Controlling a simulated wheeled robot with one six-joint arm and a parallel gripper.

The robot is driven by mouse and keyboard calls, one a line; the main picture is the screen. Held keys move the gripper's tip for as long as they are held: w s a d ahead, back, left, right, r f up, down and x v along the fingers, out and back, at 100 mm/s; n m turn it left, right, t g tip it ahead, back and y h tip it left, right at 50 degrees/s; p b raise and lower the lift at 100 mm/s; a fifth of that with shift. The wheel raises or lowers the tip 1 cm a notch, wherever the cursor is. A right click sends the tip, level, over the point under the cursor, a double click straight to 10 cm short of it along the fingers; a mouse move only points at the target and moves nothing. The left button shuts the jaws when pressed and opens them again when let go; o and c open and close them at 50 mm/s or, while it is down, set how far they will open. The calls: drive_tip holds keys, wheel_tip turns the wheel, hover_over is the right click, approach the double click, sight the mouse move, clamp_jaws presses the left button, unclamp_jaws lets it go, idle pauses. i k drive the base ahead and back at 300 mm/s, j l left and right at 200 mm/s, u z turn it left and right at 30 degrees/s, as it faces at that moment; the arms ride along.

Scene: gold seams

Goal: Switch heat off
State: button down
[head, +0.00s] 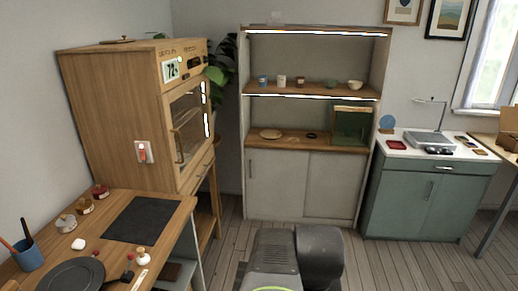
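A tall wooden cabinet (115,105) stands at the left, with a glass-fronted door (188,125) that is closed. A white plate with a red switch (142,152) is on its side panel; I cannot tell which way the switch is set. A small lit display (171,69) on the upper front appears to read 72, with dark knobs beside it. My gripper is not in view; only a dark grey part of my own body shows at the bottom middle.
A wooden bench (185,210) at the lower left holds a black mat (138,218), small jars, a dark round plate (72,276) and a blue cup (30,255). A shelf unit (262,185) and a green cabinet (415,200) stand behind. Wooden floor (375,260) is clear at centre right.

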sight(142, 153)
drive_tip(key=u, duration=1.15)
